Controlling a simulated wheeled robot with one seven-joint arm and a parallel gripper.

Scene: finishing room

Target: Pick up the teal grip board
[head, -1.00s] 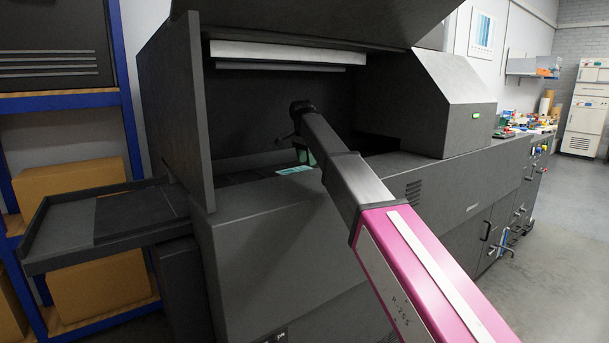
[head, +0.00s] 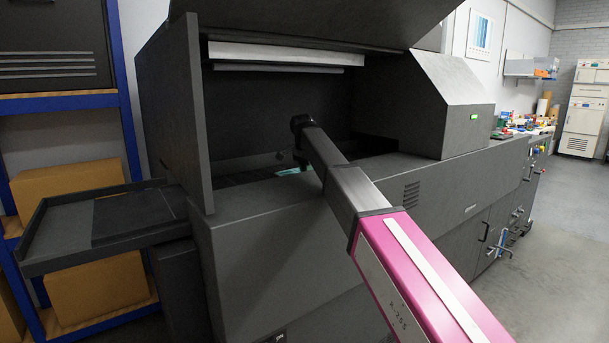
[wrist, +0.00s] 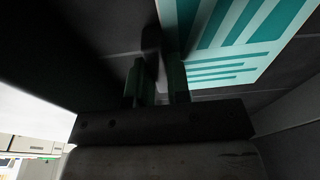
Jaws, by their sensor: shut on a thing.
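The teal grip board (wrist: 235,40) is pale with teal stripes and fills the upper right of the wrist view. Only a thin teal strip of it (head: 289,172) shows in the head view, inside the dark machine's opening. My gripper (wrist: 153,80) is shut on a narrow grey, rounded part at the board's left edge, which looks like its grip. This area is in shadow, so the exact contact is hard to see. In the head view my arm reaches into the opening and hides most of the board and the fingertips.
The dark machine (head: 270,240) surrounds my gripper, with a left side panel (head: 180,115), a raised hood (head: 300,20) and a front wall close by. A dark tray (head: 60,235) sticks out at left. Blue shelving with boxes stands further left. Open floor lies at right.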

